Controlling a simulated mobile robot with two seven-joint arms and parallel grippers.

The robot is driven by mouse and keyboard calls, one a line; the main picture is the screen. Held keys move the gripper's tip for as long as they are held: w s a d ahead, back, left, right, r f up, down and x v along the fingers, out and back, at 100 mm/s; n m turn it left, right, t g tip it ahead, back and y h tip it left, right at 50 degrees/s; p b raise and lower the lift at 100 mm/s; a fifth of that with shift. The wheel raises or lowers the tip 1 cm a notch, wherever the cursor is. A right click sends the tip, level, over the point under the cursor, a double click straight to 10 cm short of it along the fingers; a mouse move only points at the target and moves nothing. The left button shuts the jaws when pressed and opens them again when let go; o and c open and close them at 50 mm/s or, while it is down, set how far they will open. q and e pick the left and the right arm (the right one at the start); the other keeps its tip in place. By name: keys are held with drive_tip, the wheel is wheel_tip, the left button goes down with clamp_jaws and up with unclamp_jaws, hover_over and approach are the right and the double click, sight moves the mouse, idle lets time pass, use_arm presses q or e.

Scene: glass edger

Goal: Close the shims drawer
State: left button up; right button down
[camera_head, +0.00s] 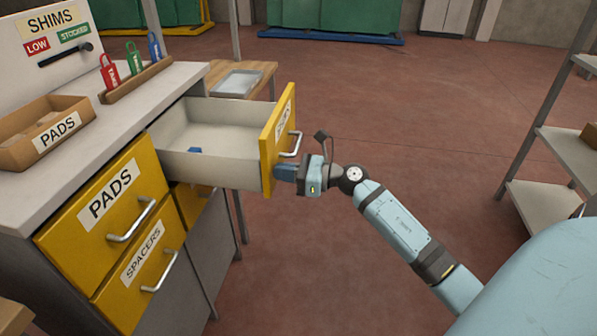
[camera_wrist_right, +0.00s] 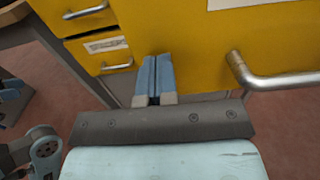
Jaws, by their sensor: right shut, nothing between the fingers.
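The open drawer (camera_head: 210,165) sticks far out of the cabinet at the upper right of its drawers. Its yellow front (camera_head: 270,150) carries a label seen too edge-on to read surely and a silver handle (camera_head: 293,145). A small blue item (camera_head: 195,150) lies inside. My right gripper (camera_head: 280,172) is shut and empty at the lower part of the yellow front, below the handle. In the right wrist view its blue fingers (camera_wrist_right: 154,78) point at the yellow front (camera_wrist_right: 190,45), left of the handle (camera_wrist_right: 270,78). I cannot tell whether they touch. My left gripper is not in view.
PADS drawer (camera_head: 105,200) and SPACERS drawer (camera_head: 140,270) are shut. A PADS box (camera_head: 40,140), red, green and blue tags (camera_head: 132,65) and a SHIMS board (camera_head: 50,45) are on the worktop. A wooden table (camera_head: 262,75) stands behind; a shelf rack (camera_head: 555,150) is at right.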

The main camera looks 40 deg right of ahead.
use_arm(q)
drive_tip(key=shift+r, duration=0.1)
use_arm(e)
drive_tip(key=shift+w+a, duration=0.15)
drive_tip(key=shift+w, duration=0.05)
approach(177, 157)
drive_tip(key=w+a, duration=0.1)
drive_tip(key=w, duration=0.1)
drive_tip(key=w+a+f, duration=0.1)
drive_tip(key=w, duration=0.1)
drive_tip(key=w+f, duration=0.1)
drive_tip(key=w, duration=0.1)
drive_tip(key=shift+w+a+f, duration=0.1)
drive_tip(key=shift+w+a, duration=0.1)
drive_tip(key=shift+a, duration=0.2)
drive_tip(key=x, duration=0.3)
drive_tip(key=shift+w+a, duration=0.2)
drive_tip(key=shift+a, duration=0.05)
drive_tip(key=shift+w+a, duration=0.3)
drive_tip(key=shift+w, duration=0.1)
drive_tip(key=shift+r, duration=0.2)
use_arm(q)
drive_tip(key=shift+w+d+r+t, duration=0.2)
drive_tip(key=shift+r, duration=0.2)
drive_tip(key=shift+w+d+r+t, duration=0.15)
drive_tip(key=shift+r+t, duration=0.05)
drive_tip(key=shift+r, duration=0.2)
use_arm(e)
drive_tip(key=shift+r, duration=0.1)
